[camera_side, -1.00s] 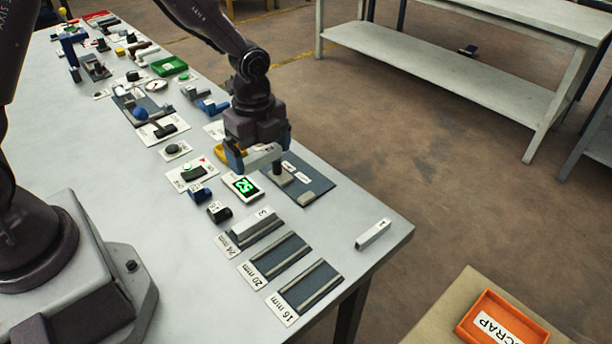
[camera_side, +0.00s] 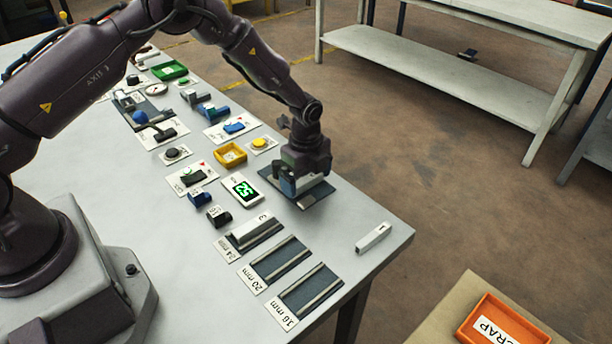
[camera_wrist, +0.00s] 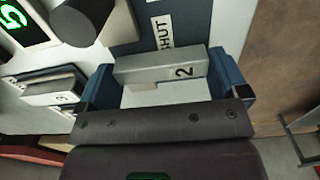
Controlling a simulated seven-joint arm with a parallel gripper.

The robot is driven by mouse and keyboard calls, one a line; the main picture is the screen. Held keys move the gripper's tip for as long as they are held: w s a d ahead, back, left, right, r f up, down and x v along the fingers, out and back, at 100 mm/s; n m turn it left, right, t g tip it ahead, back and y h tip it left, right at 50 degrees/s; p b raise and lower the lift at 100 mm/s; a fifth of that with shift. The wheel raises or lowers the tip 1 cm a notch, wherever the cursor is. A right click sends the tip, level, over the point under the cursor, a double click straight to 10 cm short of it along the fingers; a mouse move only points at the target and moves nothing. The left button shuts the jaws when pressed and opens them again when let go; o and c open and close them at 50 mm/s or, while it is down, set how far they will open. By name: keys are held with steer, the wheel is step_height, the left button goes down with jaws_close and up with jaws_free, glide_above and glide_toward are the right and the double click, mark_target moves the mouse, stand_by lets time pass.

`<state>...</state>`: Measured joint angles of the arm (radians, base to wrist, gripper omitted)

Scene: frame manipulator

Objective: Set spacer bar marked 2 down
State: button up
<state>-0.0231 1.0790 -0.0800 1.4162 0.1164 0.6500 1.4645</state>
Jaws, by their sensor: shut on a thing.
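My gripper (camera_side: 303,190) is shut on the spacer bar marked 2, a pale grey block. In the wrist view the bar (camera_wrist: 150,70) lies crosswise between my blue fingertips, with its number facing the camera. In the side view my gripper is over the dark plate (camera_side: 326,200) near the table's far edge, and the bar is mostly hidden by the fingers. In the wrist view a dark blue surface with a label reading SHUT (camera_wrist: 162,32) lies beyond the bar. I cannot tell whether the bar touches the plate.
Bar 3 (camera_side: 256,230) lies at the 24 mm slot. The 20 mm (camera_side: 281,260) and 16 mm (camera_side: 312,291) slots hold no bar. Bar 1 (camera_side: 373,237) lies near the table's right edge. A green-digit display (camera_side: 241,189) and yellow tray (camera_side: 230,154) are left of my gripper.

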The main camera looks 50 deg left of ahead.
steer(key=shift+f, duration=0.15)
steer(key=o, duration=0.6)
step_height(320, 180, up, 12)
step_height(320, 180, up, 11)
steer(key=n+t, duration=0.1)
steer(key=n, duration=0.3)
glide_above(306, 179)
steer(key=s, duration=0.4)
steer(key=s+r+n+t, duration=0.2)
steer(key=s+r+n, duration=0.3)
steer(key=s+r, duration=0.35)
steer(key=s+n+t, duration=0.1)
steer(key=s+n, duration=0.2)
steer(key=s, duration=0.2)
steer(key=s+a+r+n, duration=0.1)
steer(key=s+n, duration=0.2)
steer(key=s, duration=0.2)
steer(key=s+r+n+t, duration=0.1)
steer(key=s+n, duration=0.2)
steer(key=s, duration=0.3)
steer(key=shift+a+r+t, duration=0.15)
steer(key=shift+r+t, duration=0.05)
steer(key=shift+t, duration=0.1)
